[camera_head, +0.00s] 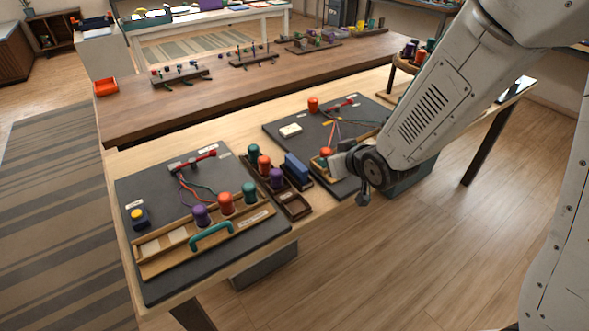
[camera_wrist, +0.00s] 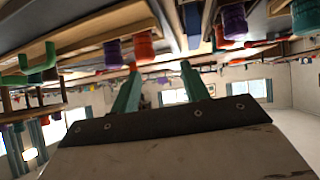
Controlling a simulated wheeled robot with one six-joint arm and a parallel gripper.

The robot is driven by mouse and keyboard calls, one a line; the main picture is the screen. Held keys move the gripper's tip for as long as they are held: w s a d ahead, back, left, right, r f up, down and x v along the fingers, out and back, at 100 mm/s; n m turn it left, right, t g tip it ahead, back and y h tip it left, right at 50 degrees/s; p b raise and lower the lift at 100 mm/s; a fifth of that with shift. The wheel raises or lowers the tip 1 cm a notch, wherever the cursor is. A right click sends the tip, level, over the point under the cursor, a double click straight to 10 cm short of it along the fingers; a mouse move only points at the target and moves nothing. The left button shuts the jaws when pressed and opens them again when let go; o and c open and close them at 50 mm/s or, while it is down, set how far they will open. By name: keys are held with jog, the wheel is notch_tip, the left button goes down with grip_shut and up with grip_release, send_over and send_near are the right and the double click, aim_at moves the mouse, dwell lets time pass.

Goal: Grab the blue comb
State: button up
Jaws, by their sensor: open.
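The blue comb (camera_head: 297,169) stands in a dark tray between the two dark work mats in the head view. A blue piece that looks like it shows at the top of the wrist view (camera_wrist: 192,22). My gripper (camera_head: 338,163) is just right of the comb in the head view, its fingertips hard to make out there. The wrist view, which is upside down, shows its two green fingers (camera_wrist: 159,66) apart with nothing between them. The comb is apart from the fingers.
The dark tray (camera_head: 294,207) also holds several coloured spools beside the comb. The left mat (camera_head: 160,290) bears a wooden rack with spools and a teal handle (camera_head: 211,236). The right mat (camera_head: 285,122) bears cords and a white block (camera_head: 291,130). A brown table (camera_head: 230,95) stands behind.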

aim_at(298, 164)
jog(key=a+f+y, duration=0.1)
jog(key=a, duration=0.1)
jog(key=a+f+y, duration=0.1)
jog(key=a+f, duration=0.1)
jog(key=a+f+n+t+y, duration=0.1)
jog(key=shift+s+a+f, duration=0.15)
jog(key=shift+a+f, duration=0.1)
jog(key=shift+a, duration=0.15)
jog(key=shift+a+f, duration=0.1)
jog(key=shift+a, duration=0.1)
jog(key=x, duration=0.5)
jog(key=r+x, duration=0.1)
jog(key=x, duration=0.1)
jog(key=shift+w+f, duration=0.15)
jog(key=shift+w, duration=0.45)
grip_shut()
